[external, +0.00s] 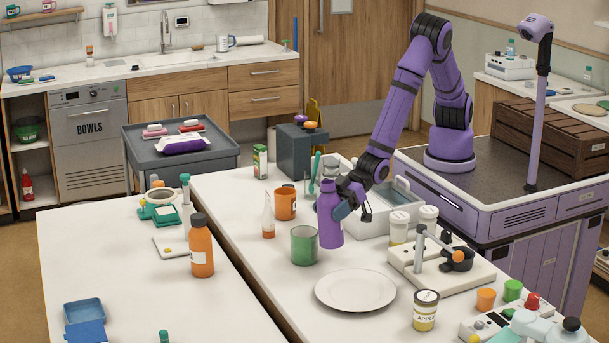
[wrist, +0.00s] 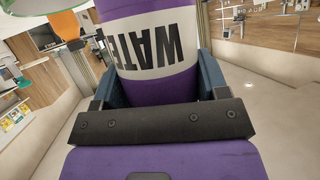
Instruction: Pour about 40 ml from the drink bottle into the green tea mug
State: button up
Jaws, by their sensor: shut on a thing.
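The drink bottle (external: 330,222) is purple and upright in the external view, with its narrow neck on top. In the wrist view the bottle (wrist: 158,48) fills the upper middle and its white label reads WATE, the rest hidden. My gripper (external: 343,207) is shut around the bottle's body from the right; its jaws also show in the wrist view (wrist: 158,90). Whether the bottle touches the table is unclear. The green tea mug (external: 303,246) stands upright on the table just left of the bottle. Its contents cannot be seen.
A white plate (external: 355,291) lies in front of the bottle. An orange mug (external: 285,204) and a white tube (external: 268,215) stand behind and left of the green mug. White-lidded jars (external: 398,228) stand to the right. An orange bottle (external: 201,250) stands on the left table.

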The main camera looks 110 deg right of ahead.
aim_at(329, 221)
jog(key=f, duration=0.3)
jog(key=shift+w+d+f+m, duration=0.1)
jog(key=shift+d+m, duration=0.1)
jog(key=shift+m, duration=0.2)
jog(key=shift+w+d+r+m+g+y, duration=0.1)
jog(key=shift+d+r+m+g+y, duration=0.1)
jog(key=shift+m+g+y, duration=0.25)
jog(key=shift+w+d+f+m+g+y, duration=0.1)
jog(key=shift+w+d+m+g+y, duration=0.15)
jog(key=shift+m+y, duration=0.35)
jog(key=shift+w+d+r+m+y, duration=0.1)
jog(key=shift+d+r+m+y, duration=0.15)
jog(key=shift+r+m, duration=0.2)
jog(key=shift+f+m+g+y, duration=0.25)
jog(key=shift+m+g+y, duration=0.25)
jog(key=shift+m, duration=0.1)
jog(key=shift+a+f+m+y, duration=0.3)
jog(key=shift+f+m+y, duration=0.15)
jog(key=shift+m, duration=0.15)
jog(key=shift+s+a+r+m+g+y, duration=0.15)
jog(key=shift+s+r+m+g+y, duration=0.15)
jog(key=shift+r+m+y, duration=0.25)
jog(key=shift+f+m+y, duration=0.3)
jog(key=shift+m+y, duration=0.3)
jog(key=shift+m, duration=0.25)
jog(key=shift+s+a+f+m+y, duration=0.1)
jog(key=shift+a+m+y, duration=0.05)
jog(key=shift+m+y, duration=0.15)
